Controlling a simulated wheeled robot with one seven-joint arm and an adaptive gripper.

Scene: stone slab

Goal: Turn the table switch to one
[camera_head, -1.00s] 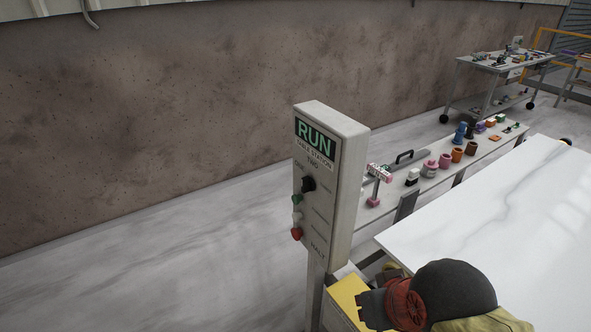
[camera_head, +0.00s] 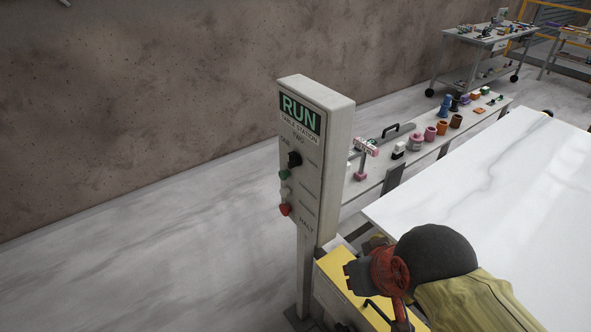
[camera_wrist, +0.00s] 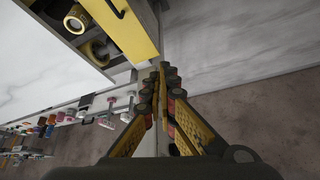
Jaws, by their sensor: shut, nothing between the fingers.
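The control post (camera_head: 325,150) stands upright left of the white slab in the head view. Its face carries a green RUN sign, the words TABLE STATION, and ONE and TWO labels. The black rotary switch (camera_head: 294,159) sits below those labels; its pointer is too small to read. In the wrist view my gripper (camera_wrist: 162,70) is shut and empty, its fingertips together, and the switch does not show there. In the head view my arm (camera_head: 435,255) is at the lower right, below and right of the post, clear of the switch; its fingers are not clear.
Green (camera_head: 284,174) and red (camera_head: 285,209) buttons sit under the switch. A yellow-fronted cabinet (camera_head: 338,290) stands close beside the post, near my arm. The white slab (camera_head: 480,180) and a bench of coloured parts (camera_head: 375,182) lie to the right. Floor left of the post is clear.

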